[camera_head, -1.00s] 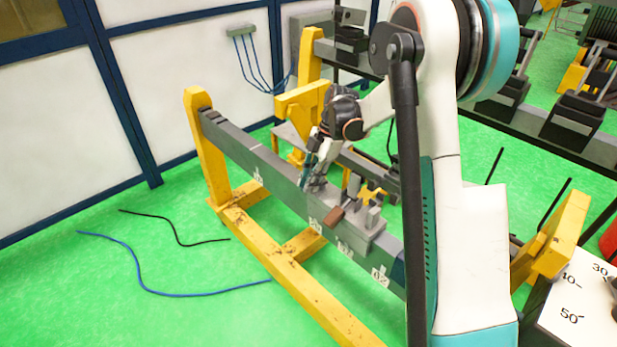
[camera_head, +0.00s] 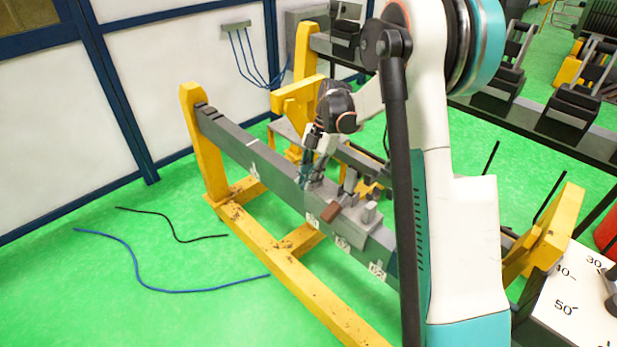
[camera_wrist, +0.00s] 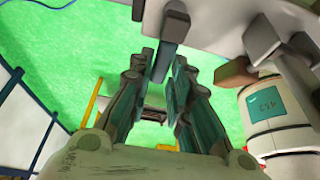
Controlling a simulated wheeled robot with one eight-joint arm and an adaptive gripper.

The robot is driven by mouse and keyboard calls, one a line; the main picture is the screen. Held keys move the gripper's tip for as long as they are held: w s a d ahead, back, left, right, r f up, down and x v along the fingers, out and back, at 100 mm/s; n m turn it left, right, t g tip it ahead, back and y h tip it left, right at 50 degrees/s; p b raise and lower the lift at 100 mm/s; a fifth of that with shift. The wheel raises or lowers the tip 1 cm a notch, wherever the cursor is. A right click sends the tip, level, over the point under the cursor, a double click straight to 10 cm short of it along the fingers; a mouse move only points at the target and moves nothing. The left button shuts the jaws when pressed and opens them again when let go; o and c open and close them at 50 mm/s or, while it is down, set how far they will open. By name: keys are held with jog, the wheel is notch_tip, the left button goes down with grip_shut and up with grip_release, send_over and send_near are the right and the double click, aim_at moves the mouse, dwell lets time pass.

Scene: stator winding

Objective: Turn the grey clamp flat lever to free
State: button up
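The grey clamp (camera_head: 352,222) sits on the long dark grey beam (camera_head: 238,150). A brown block (camera_head: 330,212) shows on its near side. My gripper (camera_head: 304,182) points down at the clamp's left end; the contact there is too small to make out in the head view. In the wrist view my gripper (camera_wrist: 163,72) has its two fingers apart. A flat grey lever (camera_wrist: 168,45) comes down from the top of the picture, and its end lies at the gap between the fingertips. I cannot tell whether either finger touches it.
A yellow frame (camera_head: 290,278) carries the beam. Other grey clamp posts (camera_wrist: 245,38) and the brown block (camera_wrist: 232,73) stand right of the fingers in the wrist view.

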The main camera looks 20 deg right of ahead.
jog(key=shift+o, duration=0.8)
jog(key=shift+r, duration=0.1)
jog(key=v, duration=1.1)
jog(key=shift+d+r, duration=0.3)
jog(key=shift+r, duration=0.05)
jog(key=shift+w, duration=0.1)
